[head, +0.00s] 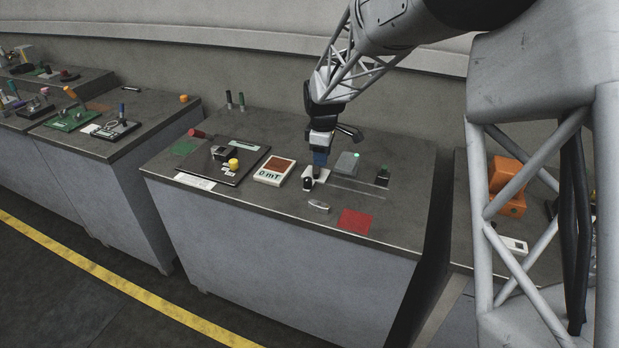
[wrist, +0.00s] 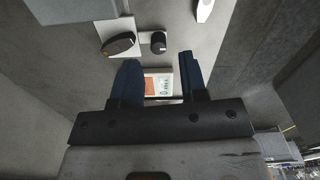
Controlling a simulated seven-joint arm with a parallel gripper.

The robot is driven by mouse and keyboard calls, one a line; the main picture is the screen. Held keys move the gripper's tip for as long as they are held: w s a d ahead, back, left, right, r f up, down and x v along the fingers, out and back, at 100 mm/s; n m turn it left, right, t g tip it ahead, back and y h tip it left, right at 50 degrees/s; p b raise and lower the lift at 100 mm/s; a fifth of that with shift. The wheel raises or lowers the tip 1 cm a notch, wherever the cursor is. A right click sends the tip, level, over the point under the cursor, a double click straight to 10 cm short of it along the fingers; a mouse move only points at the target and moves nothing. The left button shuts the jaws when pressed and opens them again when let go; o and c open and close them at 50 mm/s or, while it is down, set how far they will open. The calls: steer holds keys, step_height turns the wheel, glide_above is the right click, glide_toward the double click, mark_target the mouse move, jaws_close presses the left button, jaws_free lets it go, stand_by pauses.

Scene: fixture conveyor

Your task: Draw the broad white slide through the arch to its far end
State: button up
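A white plate (head: 322,172), which looks like the broad slide, lies on the bench just below my gripper (head: 320,157). In the wrist view the plate (wrist: 104,29) carries a dark oval piece (wrist: 119,44); I cannot tell whether that is the arch. A black knob (wrist: 158,43) stands at the plate's edge; it also shows in the head view (head: 308,184). My gripper (wrist: 160,75) has its dark blue fingers apart, with nothing between them. Its fingers partly hide the plate in the head view.
A thin pale track (head: 352,190) runs right from the plate. A grey box (head: 346,164) stands behind, an orange-and-white meter (head: 273,170) left. A red mat (head: 355,221) lies in front.

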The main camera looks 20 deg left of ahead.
steer(key=n, duration=0.1)
glide_above(307, 179)
step_height(307, 179, down, 3)
steer(key=shift+f, duration=0.15)
steer(key=shift+f, duration=0.15)
steer(key=shift+f, duration=3.75)
jaws_close()
